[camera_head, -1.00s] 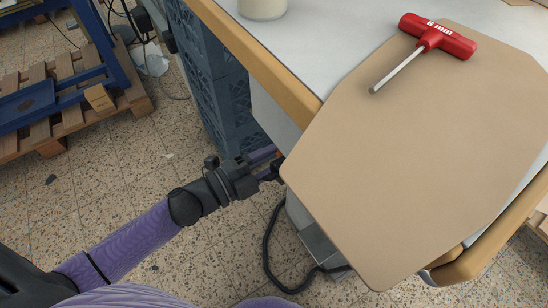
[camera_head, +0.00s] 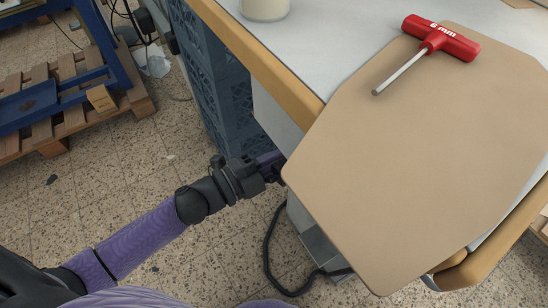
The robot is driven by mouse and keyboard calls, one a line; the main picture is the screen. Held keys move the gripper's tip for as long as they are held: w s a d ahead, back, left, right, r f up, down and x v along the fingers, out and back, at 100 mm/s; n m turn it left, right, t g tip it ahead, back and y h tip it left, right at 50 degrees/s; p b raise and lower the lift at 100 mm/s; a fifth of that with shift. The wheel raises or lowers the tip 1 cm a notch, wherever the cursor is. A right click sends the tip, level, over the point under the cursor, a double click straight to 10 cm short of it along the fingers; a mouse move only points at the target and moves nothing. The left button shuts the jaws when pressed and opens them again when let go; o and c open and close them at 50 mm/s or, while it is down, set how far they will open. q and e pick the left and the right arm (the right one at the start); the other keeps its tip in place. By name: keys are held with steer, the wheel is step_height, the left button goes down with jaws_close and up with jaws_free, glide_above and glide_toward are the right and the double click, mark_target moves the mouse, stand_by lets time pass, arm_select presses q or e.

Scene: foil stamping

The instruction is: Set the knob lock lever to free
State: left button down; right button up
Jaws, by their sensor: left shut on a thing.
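My left gripper (camera_head: 274,168) reaches in from the left at the left edge of a tan board (camera_head: 400,190). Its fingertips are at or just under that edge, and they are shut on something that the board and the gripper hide. I cannot make out the knob or its lock lever in this view. My right gripper is not in view.
A red T-handle hex key (camera_head: 440,40) marked 6 mm lies on the board. A pale table (camera_head: 325,35) with a wooden edge carries a whitish container (camera_head: 264,8). Blue crates (camera_head: 215,90) stand below. A black cable (camera_head: 268,250) hangs beside the machine.

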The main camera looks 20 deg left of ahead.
arm_select(q)
steer(key=shift+n, duration=0.3)
steer(key=shift+s+d+f+n+p, duration=0.15)
steer(key=shift+f+n+p, duration=0.1)
steer(key=shift+n+p, duration=0.6)
steer(key=n, duration=0.2)
steer(key=f+n+p, duration=0.1)
steer(key=n, duration=0.1)
steer(key=shift+s+d, duration=0.2)
steer(key=shift+d, duration=0.15)
steer(key=n, duration=0.2)
steer(key=s+d+n+p, duration=0.1)
steer(key=n, duration=0.2)
steer(key=f+n+p, duration=0.1)
steer(key=n, duration=0.1)
steer(key=shift+s+d+n, duration=0.25)
steer(key=shift+d+n, duration=0.1)
steer(key=shift+d, duration=0.05)
